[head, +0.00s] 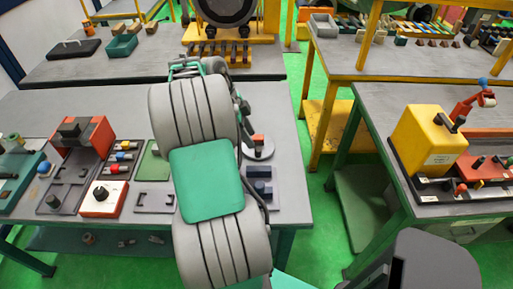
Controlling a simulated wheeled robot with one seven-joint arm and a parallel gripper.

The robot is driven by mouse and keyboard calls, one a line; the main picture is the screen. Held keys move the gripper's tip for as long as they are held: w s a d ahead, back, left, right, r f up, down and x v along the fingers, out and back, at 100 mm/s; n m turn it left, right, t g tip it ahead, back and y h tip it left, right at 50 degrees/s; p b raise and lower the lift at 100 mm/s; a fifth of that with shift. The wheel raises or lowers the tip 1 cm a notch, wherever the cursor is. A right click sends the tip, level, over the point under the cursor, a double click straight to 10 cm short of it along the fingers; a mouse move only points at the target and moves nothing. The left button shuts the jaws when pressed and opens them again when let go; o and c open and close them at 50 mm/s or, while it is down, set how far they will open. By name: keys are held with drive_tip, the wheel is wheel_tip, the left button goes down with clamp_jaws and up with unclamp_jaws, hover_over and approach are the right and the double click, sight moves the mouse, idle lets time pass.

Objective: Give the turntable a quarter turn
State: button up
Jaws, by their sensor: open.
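A round grey disc, which looks like the turntable (266,154), lies on the left workbench, just right of my arm. A small orange and dark piece (258,141) stands on it. My large grey arm with a teal cover crosses the middle of the view and hides the disc's left part. A dark cable runs down beside the arm, close to the disc. Teal and dark wrist parts show at the arm's far end. I cannot make out my gripper's fingers, so their distance from the disc is hidden.
Left of my arm, the bench (285,115) holds a red box (92,135), a white box with a black knob (103,199) and coloured plugs. Dark blue blocks (262,190) stand near the disc. A right bench carries a yellow box (427,140). Green floor (315,235) lies between benches.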

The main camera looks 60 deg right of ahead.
sight(257, 149)
drive_tip(key=x, duration=0.7)
drive_tip(key=shift+w+a, duration=0.1)
clamp_jaws()
idle(0.3)
